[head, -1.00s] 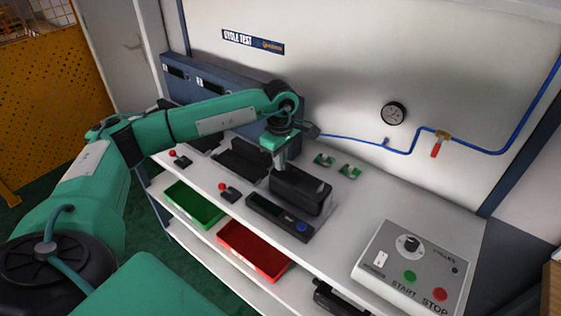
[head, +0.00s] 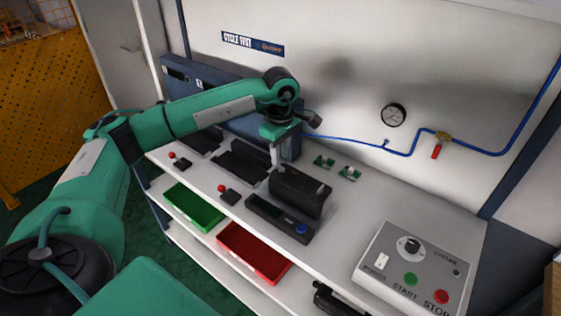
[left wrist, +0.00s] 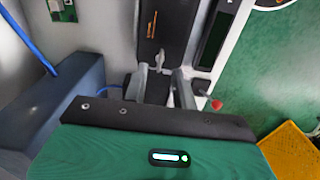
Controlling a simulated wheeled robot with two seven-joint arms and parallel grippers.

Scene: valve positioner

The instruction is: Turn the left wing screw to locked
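The valve positioner is a black box (head: 301,193) on the white bench. Its right wing screw (head: 321,188) is a small grey upright piece on top. The left wing screw is hidden by my gripper in the head view. In the left wrist view a grey wing screw (left wrist: 159,60) shows near the fingertips, in line with the gap between them. My left gripper (head: 277,164) points down over the left end of the box. In the left wrist view its two fingers (left wrist: 160,75) stand apart with nothing clearly clamped. My right gripper is not in view.
A dark unit with a blue button (head: 279,218) lies in front of the positioner. Red-knobbed switches (head: 228,194) stand to the left. A control box (head: 418,268) is at right. Green bin (head: 194,206) and red bin (head: 252,252) sit below. Bench right of the positioner is mostly clear.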

